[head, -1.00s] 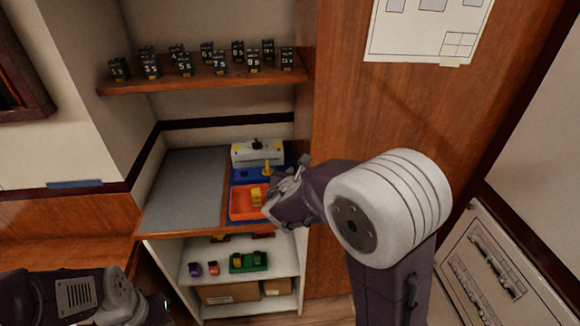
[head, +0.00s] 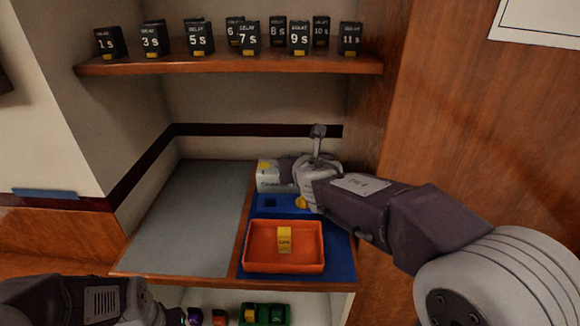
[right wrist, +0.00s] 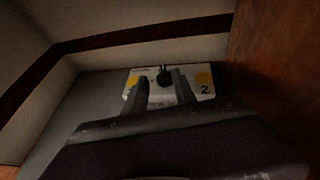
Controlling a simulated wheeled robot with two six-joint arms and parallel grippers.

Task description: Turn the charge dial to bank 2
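The charge dial (right wrist: 164,76) is a small black knob on a white box (right wrist: 133,89). A yellow patch lies on each side of it, and a 2 is printed at the right. In the head view the white box (head: 268,180) stands at the back of the counter, and my gripper hides the dial. My right gripper (head: 287,170) is at the box's front. In the right wrist view its two fingers (right wrist: 161,80) are apart, with the dial showing between and beyond their tips. Contact and the dial's pointing direction cannot be told. My left gripper is out of view.
An orange tray (head: 256,267) holding a yellow block (head: 284,240) sits in front of the box, by a blue holder (head: 268,203). A shelf (head: 230,66) of black numbered blocks is above. A wooden wall is close on the right. The grey mat (head: 190,220) is clear.

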